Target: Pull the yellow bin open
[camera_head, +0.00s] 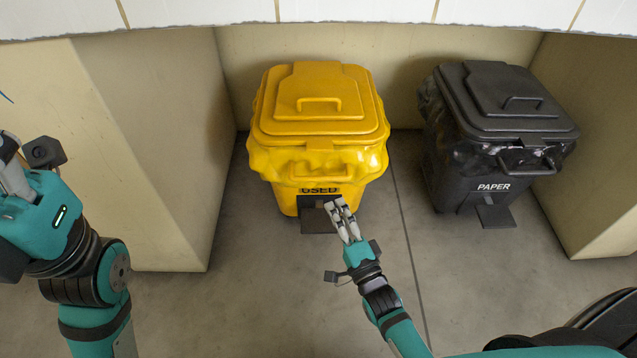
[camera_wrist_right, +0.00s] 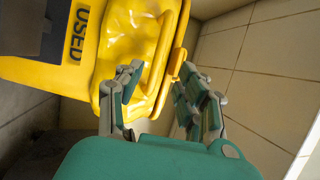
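The yellow bin (camera_head: 375,162) stands against the back wall with its lid (camera_head: 318,90) down. It is labelled "USED" and has a handle on the lid (camera_head: 318,103) and a front handle (camera_head: 320,172). My right gripper (camera_head: 338,206) is in front of the bin, over its lower front in the head view. In the right wrist view, its fingers (camera_wrist_right: 162,72) are spread apart, with the yellow bin (camera_wrist_right: 60,75) and its rim behind and between them. I see no grip on it. My left gripper (camera_head: 14,165) is at the left edge, partly cut off, away from the bin.
A black bin (camera_head: 455,170) labelled "PAPER" stands to the right, lid down. Dark pedals (camera_head: 318,222) stick out at the bins' feet. Beige side walls (camera_head: 165,140) enclose the alcove on the left and right. A white counter edge (camera_head: 350,12) is above. The floor in front is clear.

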